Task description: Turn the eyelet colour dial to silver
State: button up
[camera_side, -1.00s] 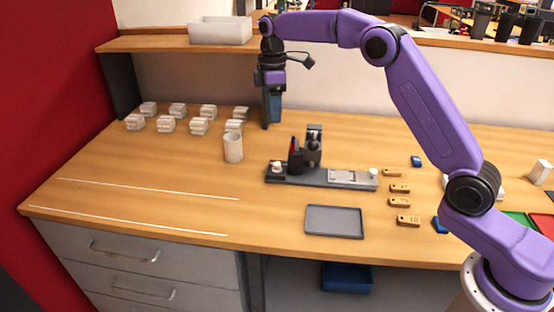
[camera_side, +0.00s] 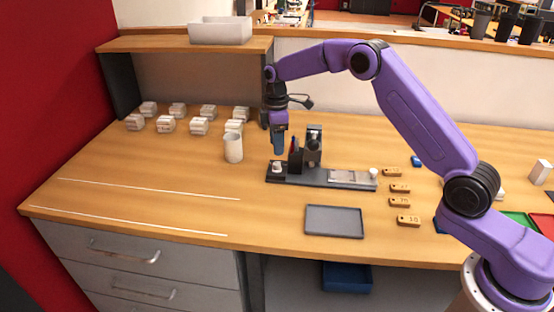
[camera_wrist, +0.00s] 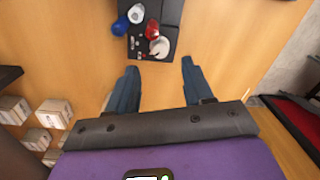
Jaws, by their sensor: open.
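The laser marker (camera_side: 330,180) is a dark, long base on the bench with an upright dark head (camera_side: 313,147). A small white knob (camera_side: 276,167) sits at its left end and another white knob (camera_side: 373,173) at its right end. I cannot tell which is the eyelet colour dial, and no colour marks are readable. My gripper (camera_side: 279,152) is open and empty, pointing down above the left end of the marker. In the wrist view my gripper (camera_wrist: 158,68) has its fingers apart, with a round white knob (camera_wrist: 159,46) just beyond them, beside a red part (camera_wrist: 152,29).
A white cup (camera_side: 233,147) stands left of the marker, with several white boxes (camera_side: 166,124) behind it. A grey tray (camera_side: 334,221) lies in front. Several wooden tags (camera_side: 408,220) lie to the right. The bench's left front is clear.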

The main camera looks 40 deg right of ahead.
aim_at(277, 163)
jog(key=shift+s+f, duration=0.15)
jog(key=shift+f, duration=3)
